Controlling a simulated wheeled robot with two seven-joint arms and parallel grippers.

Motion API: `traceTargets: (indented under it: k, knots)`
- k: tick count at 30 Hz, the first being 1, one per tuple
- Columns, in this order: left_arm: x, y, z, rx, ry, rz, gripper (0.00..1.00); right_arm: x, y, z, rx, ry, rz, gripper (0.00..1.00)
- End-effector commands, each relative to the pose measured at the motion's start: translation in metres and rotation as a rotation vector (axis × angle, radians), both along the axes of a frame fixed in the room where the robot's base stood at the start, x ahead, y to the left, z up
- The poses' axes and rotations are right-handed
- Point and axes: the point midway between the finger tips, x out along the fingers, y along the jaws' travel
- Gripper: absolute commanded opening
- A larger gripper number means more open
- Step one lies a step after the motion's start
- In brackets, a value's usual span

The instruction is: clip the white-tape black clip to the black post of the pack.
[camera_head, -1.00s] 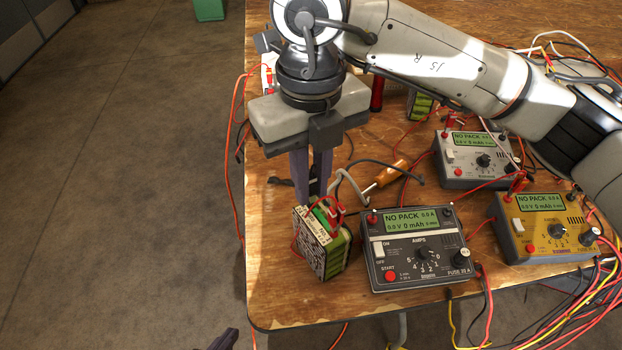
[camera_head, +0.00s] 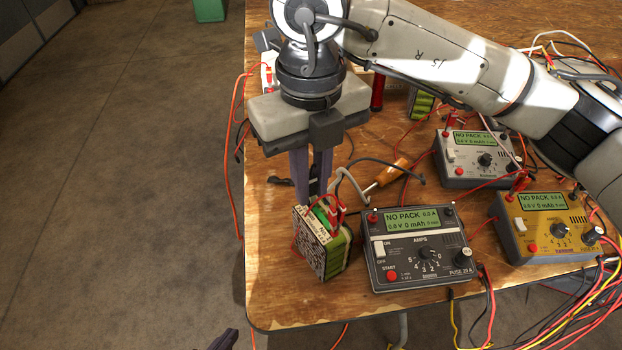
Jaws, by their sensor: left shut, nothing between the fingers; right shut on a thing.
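The pack (camera_head: 342,258), with green cells and a speckled label, stands on the wooden table beside the dark charger. A red clip (camera_head: 338,213) sits at its top. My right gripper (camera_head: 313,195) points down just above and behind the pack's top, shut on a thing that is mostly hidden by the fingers. A pale band like white tape on a lead (camera_head: 350,184) shows beside those fingers, so the held thing appears to be the white-tape black clip. The black post cannot be made out. My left gripper (camera_head: 226,340) shows only at the bottom edge, shut and empty, off the table.
A dark charger (camera_head: 420,275) reading NO PACK stands right of the pack. A grey charger (camera_head: 470,180) and a yellow charger (camera_head: 515,240) stand further right. Loose leads cross the table (camera_head: 275,310), whose front left corner is clear.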

Motion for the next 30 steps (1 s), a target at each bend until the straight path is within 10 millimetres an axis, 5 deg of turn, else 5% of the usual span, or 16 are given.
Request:
traceTargets:
  k: [7,8,11,26,30]
  knots:
    - [-0.0002,0.0,0.0003,0.0,0.0,0.0,0.0,0.0003,-0.0001,0.0004,0.0,-0.001,-0.001,0.01]
    - [-0.0002,0.0,0.0003,0.0,0.0,0.0,0.0,0.0003,-0.0001,0.0004,0.0,-0.001,-0.001,0.19]
    - [-0.0002,0.0,0.0002,0.0,0.0,0.0,0.0,0.0003,-0.0001,0.0003,0.0,-0.001,0.0,0.35]
    - [-0.0024,0.0,-0.0008,0.0,0.004,0.0,0.0,0.0001,-0.0001,0.0002,0.0,0.0,0.0,0.35]
    - [-0.0026,-0.0001,-0.001,0.0,0.005,0.0,0.0,0.0001,-0.0001,0.0002,0.0,0.0,0.0,0.43]
